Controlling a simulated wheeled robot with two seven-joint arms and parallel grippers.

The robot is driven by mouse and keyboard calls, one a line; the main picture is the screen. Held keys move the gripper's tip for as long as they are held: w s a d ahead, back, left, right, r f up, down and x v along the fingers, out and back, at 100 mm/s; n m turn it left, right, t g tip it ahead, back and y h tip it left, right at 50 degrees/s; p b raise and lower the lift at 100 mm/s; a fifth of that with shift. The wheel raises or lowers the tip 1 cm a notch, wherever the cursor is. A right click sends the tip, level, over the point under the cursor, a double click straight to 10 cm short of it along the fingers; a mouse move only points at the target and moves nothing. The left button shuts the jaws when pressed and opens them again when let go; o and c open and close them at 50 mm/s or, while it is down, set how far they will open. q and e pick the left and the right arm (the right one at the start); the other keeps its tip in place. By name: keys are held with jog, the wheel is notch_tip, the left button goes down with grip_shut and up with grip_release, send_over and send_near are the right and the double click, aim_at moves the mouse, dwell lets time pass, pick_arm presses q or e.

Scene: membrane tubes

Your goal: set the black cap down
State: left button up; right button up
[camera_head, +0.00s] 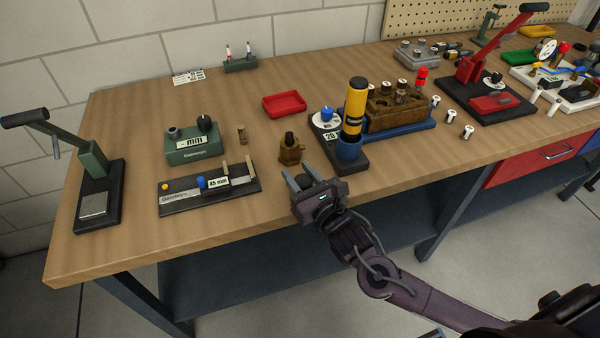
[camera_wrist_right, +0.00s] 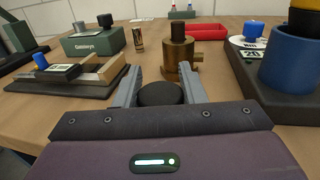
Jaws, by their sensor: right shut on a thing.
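My right gripper (camera_head: 304,184) is over the front edge of the bench, in front of the brass fitting (camera_head: 290,149). In the right wrist view its two fingers (camera_wrist_right: 158,88) are shut on the black cap (camera_wrist_right: 160,94), a dark round disc between them. The cap can hardly be made out in the head view. The brass fitting (camera_wrist_right: 180,56) stands upright just beyond the fingertips, apart from them, with a dark top and a side spout. My left gripper is not in view.
A black base with a blue cup and yellow tube (camera_head: 355,107) stands to the right. The 45 mm gauge (camera_head: 212,188) and a green block (camera_head: 192,148) are to the left. A red tray (camera_head: 284,105) lies behind. Bare wood (camera_head: 230,232) is free along the front left.

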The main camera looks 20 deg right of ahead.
jog(key=shift+f, duration=0.15)
jog(key=o, duration=1)
jog(key=shift+c, duration=0.2)
jog(key=shift+r, duration=0.4)
jog(key=v, duration=1.2)
jog(key=shift+r+b, duration=0.3)
jog(key=shift+b, duration=0.1)
